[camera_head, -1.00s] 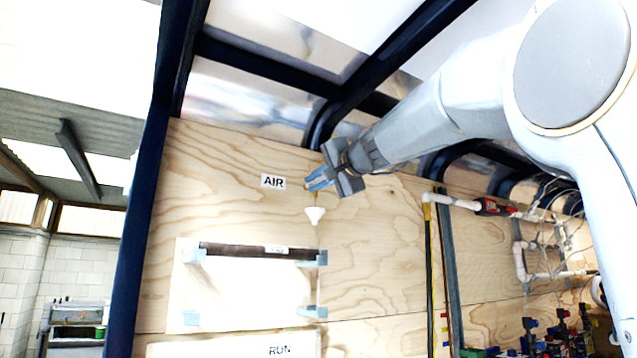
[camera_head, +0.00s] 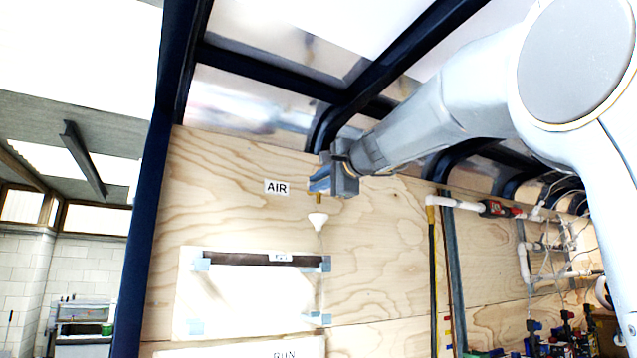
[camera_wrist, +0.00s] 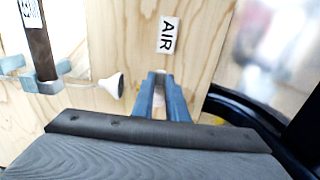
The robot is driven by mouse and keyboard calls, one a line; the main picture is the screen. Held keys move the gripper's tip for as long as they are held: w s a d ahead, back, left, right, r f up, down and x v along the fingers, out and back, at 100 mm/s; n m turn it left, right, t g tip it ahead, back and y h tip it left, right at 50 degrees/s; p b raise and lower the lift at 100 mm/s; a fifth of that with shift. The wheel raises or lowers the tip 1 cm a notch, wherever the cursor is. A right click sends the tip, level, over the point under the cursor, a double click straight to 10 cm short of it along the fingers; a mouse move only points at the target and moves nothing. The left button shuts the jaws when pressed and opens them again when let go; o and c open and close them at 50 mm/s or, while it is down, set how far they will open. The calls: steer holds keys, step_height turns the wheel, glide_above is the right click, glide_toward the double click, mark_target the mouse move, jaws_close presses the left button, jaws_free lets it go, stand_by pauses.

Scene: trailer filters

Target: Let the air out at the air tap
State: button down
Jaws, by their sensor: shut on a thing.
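The air tap (camera_head: 318,198) is on the plywood wall beside the AIR label (camera_head: 276,187). Only a small brass part of it shows below my fingers, above a white funnel (camera_head: 318,221). My gripper (camera_head: 319,184) is shut on the tap, its blue fingers close together. In the wrist view, the fingers (camera_wrist: 160,95) point at the wall below the AIR label (camera_wrist: 168,35), and the funnel (camera_wrist: 113,86) is to their left. The fingers hide the gripped part, so I cannot tell how far the tap is turned.
A white panel (camera_head: 250,305) with a dark tube (camera_head: 240,259) in blue clips is below the funnel. White pipes (camera_head: 455,204) run along the wall to the right. Dark roof ribs (camera_head: 385,62) arch close above my arm.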

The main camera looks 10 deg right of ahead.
steer(key=c, duration=1.8)
jaws_free()
steer(key=shift+o, duration=0.2)
steer(key=b+v, duration=0.3)
steer(key=v, duration=0.4)
steer(key=shift+s+d, duration=0.15)
steer(key=shift+s, duration=0.2)
